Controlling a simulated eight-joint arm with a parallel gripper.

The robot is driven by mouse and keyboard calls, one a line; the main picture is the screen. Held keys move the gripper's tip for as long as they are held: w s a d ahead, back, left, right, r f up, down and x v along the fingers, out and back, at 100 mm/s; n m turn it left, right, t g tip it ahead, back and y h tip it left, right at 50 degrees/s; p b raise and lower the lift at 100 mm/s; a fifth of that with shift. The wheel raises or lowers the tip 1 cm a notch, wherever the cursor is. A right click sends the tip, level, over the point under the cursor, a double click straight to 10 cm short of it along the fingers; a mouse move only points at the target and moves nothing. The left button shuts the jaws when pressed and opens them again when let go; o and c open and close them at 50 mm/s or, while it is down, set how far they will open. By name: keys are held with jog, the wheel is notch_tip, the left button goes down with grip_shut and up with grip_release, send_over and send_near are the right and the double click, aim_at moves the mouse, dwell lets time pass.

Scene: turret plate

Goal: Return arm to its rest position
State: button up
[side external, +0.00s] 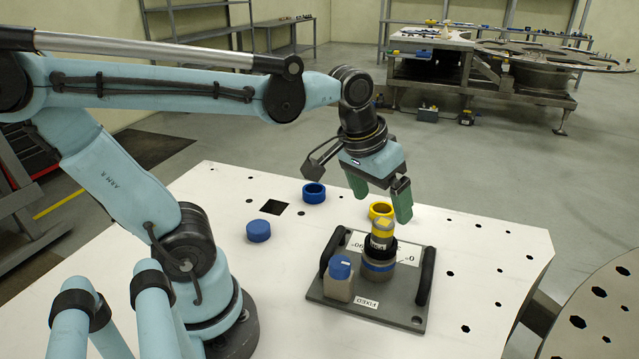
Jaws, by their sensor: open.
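My gripper (381,196) is in the air above the far edge of the turret plate, its green fingers apart and pointing down, with nothing visible between them. The grey turret plate (400,308) lies on the white table and has two black handles. On it stands a turret post (379,262) with a yellow upper part, a black collar and a blue band. A beige block with a blue cap (340,278) stands at its near left, by a label reading FIXED. The nearer finger appears close to the post's top; whether they touch is unclear.
A blue round piece (258,231) lies to the left, near a square hole. Another perforated plate (600,320) is at the lower right.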

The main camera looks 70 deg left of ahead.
jog(key=f+m+t, duration=0.1)
jog(key=s+f+m+t, duration=0.1)
jog(key=t, duration=0.1)
jog(key=shift+s+d+f+m, duration=0.15)
jog(key=shift+d+f+m, duration=0.05)
jog(key=shift+f+m, duration=0.2)
jog(key=shift+o, duration=0.7)
jog(key=shift+r, duration=0.15)
